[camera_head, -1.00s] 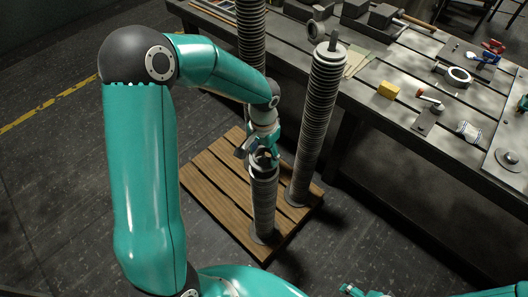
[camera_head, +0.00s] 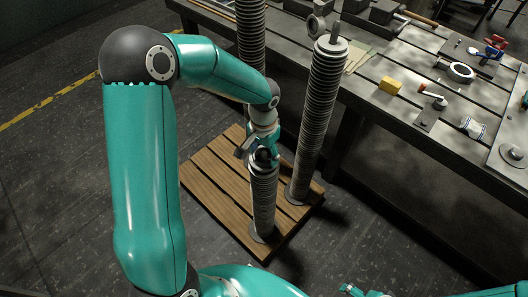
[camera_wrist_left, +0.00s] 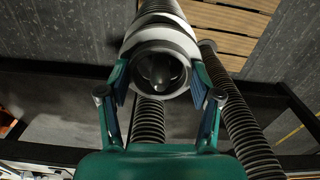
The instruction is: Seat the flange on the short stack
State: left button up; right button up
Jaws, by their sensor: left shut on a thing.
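My left gripper (camera_head: 262,156) is at the top of the short stack (camera_head: 263,205), a ribbed grey column on the wooden pallet. In the left wrist view its fingers (camera_wrist_left: 160,88) are shut on the sides of the flange (camera_wrist_left: 183,52), a pale grey ring. A dark pointed peg (camera_wrist_left: 158,74) shows inside the ring's opening, and the ribbed short stack (camera_wrist_left: 158,8) runs on behind it. Whether the flange touches the stack below is hidden. Part of my right gripper (camera_head: 362,291) shows at the bottom edge; its jaws are not clear.
A taller ribbed stack (camera_head: 319,110) with a peg on top stands close right; another (camera_head: 251,45) stands behind. All are by the wooden pallet (camera_head: 205,180). The bench (camera_head: 415,60) at right holds a yellow block (camera_head: 390,86), a white ring (camera_head: 461,72) and a striped can (camera_head: 473,128).

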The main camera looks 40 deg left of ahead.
pick_arm(q)
jog(key=shift+f+b, duration=0.9)
jog(key=shift+f, duration=0.15)
jog(key=o, duration=1.7)
jog(key=shift+r, duration=0.1)
jog(key=shift+c, duration=0.2)
notch_tip(320, 180, up, 12)
jog(key=shift+f, duration=0.1)
